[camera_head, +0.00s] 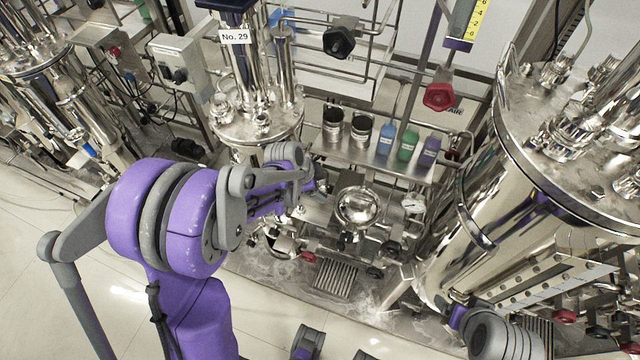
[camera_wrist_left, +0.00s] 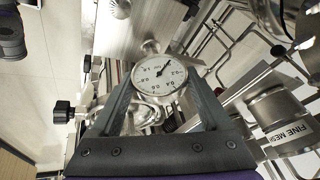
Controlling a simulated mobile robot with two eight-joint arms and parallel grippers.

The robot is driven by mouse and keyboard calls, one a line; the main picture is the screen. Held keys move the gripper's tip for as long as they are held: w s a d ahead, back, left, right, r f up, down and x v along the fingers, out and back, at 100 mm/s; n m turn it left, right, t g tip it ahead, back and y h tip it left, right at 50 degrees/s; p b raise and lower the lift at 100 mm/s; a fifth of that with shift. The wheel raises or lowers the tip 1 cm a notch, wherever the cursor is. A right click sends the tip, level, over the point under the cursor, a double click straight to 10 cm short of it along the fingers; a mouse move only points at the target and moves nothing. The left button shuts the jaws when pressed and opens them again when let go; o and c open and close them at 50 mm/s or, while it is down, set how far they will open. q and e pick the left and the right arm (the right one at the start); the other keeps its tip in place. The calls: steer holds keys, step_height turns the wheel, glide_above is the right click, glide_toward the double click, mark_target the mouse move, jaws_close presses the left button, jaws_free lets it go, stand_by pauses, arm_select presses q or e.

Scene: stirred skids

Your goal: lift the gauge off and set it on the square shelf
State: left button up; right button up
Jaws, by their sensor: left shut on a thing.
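My left gripper (camera_head: 308,186) reaches over the bench from the left in the head view. In the left wrist view its two fingers (camera_wrist_left: 158,88) are shut on a round gauge (camera_wrist_left: 160,74) with a white dial and dark needle. The dial faces the wrist camera. In the head view the arm and gripper hide the held gauge. Whether the gauge still touches a fitting cannot be told. A metal shelf (camera_head: 345,160) stands behind the gripper; I cannot tell whether it is the square shelf. My right gripper is not in view.
Dark-topped cans (camera_head: 361,130) and blue, green and purple bottles (camera_head: 407,145) crowd the metal shelf. Another white dial (camera_head: 413,203) sits among pipes and valves. A large steel tank (camera_head: 510,215) stands at right, a smaller vessel (camera_head: 255,125) behind my arm. Bare floor lies at lower left.

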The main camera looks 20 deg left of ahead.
arm_select(q)
steer(key=shift+f+b, duration=0.6)
steer(key=shift+f, duration=0.05)
stand_by(0.3)
steer(key=o, duration=1.3)
steer(key=shift+r, duration=0.1)
steer(key=p+v, duration=0.4)
steer(key=v, duration=0.3)
